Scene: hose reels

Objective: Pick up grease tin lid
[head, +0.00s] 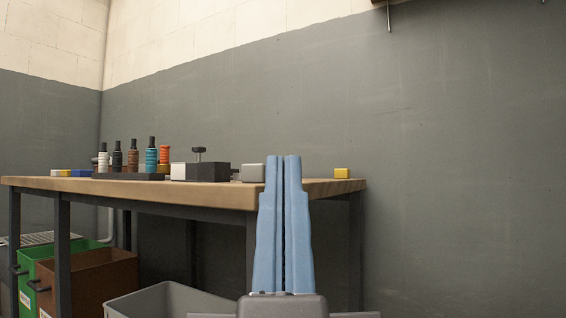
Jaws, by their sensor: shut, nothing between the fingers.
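My gripper (283,160) stands in front of the workbench, with its two long blue fingers pointing up side by side. The fingers are shut with nothing between them. Their tips overlap the right part of the bench in the picture. I cannot make out a grease tin lid for certain. A small grey block-shaped item (251,173) sits on the bench just left of the fingertips, apart from them in the picture. The fingers hide part of the bench top and front edge.
Below are a green bin (27,272), a brown bin (88,283) and a grey bin (170,300). The right side looks clear.

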